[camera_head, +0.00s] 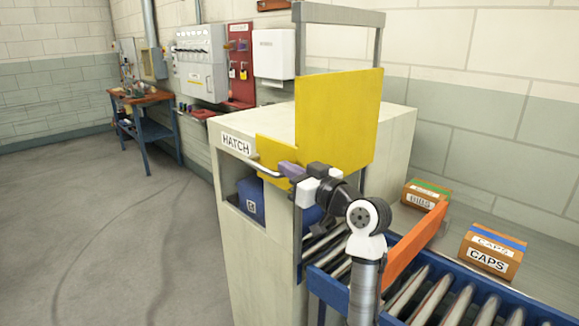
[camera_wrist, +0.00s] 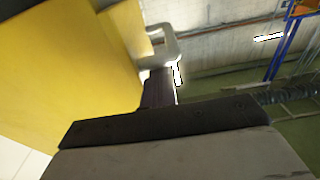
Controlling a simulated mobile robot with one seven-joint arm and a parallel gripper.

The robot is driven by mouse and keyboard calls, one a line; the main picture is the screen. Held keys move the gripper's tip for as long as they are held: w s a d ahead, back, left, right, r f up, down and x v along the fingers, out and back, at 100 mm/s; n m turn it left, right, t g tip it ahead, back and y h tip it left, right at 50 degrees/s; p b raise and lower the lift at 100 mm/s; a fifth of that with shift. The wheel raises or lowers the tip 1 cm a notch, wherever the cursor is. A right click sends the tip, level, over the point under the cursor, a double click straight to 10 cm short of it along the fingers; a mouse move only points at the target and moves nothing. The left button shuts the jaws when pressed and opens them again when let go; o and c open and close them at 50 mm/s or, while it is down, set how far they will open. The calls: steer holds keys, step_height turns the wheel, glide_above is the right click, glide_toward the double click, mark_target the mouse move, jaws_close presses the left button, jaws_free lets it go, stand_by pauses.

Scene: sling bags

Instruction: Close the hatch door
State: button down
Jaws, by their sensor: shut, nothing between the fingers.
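The yellow hatch door (camera_head: 338,115) stands raised in a grey upright frame above the pale cabinet labelled HATCH. The opening below it is uncovered over the rollers. A smaller yellow plate (camera_head: 275,155) joins its lower left, with a grey bar handle (camera_head: 262,166) on it. My gripper (camera_head: 290,169) is shut and empty beside the yellow plate, close to the handle's right end. In the wrist view the dark fingers (camera_wrist: 158,90) lie just below the pale handle (camera_wrist: 163,45), next to the yellow surface (camera_wrist: 75,75). I cannot tell whether they touch it.
A blue roller conveyor (camera_head: 420,292) with an orange side guard (camera_head: 414,245) leads into the cabinet (camera_head: 255,255). A blue bag (camera_head: 251,199) sits inside. A CAPS box (camera_head: 490,251) and another box (camera_head: 427,194) stand beyond the conveyor. The floor at left is clear.

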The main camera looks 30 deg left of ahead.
step_height(320, 180, down, 8)
steer(key=b, duration=0.5)
steer(key=shift+r, duration=0.1)
